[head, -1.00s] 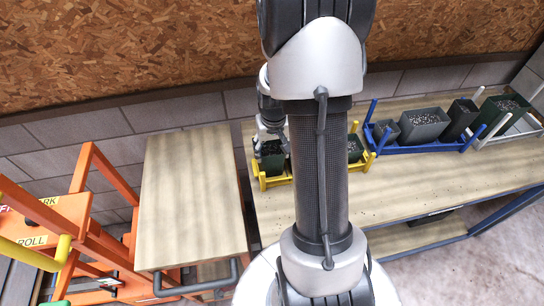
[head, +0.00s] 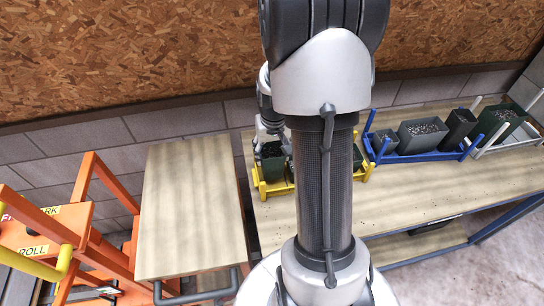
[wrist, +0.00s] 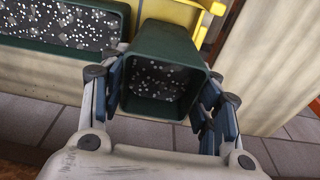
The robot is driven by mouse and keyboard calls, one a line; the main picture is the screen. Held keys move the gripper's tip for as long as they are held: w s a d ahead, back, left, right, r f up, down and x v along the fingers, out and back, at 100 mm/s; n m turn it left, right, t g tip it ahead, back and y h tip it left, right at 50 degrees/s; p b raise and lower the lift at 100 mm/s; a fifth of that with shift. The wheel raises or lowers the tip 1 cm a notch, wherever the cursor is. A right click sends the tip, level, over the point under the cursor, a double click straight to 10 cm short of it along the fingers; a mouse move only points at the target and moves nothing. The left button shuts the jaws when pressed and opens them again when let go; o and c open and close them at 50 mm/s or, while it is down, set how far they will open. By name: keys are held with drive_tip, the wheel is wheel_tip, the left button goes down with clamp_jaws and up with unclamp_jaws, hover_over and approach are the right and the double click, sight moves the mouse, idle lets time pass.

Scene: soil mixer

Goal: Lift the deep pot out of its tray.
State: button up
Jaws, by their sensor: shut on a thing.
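My gripper (head: 268,140) is shut on a dark green pot (head: 272,169) at the left end of the yellow tray (head: 262,189). In the wrist view the pot (wrist: 172,48) sits between the fingers of my gripper (wrist: 165,100), which press on its two sides near the rim. Its speckled soil lies well below the rim. The yellow tray (wrist: 213,7) shows behind the pot. I cannot tell whether the pot's base touches the tray. A wider green pot (wrist: 65,50), filled with soil, stands beside it; my arm hides most of it in the head view.
A blue tray (head: 400,158) with several dark pots stands to the right on the bench (head: 430,185). Beyond it is a grey tray (head: 520,137) with a green pot (head: 500,117).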

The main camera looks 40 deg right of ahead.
sight(272, 154)
wheel_tip(272, 154, up, 16)
drive_tip(key=p, duration=0.3)
drive_tip(key=shift+r+p, duration=0.15)
drive_tip(key=shift+p, duration=0.15)
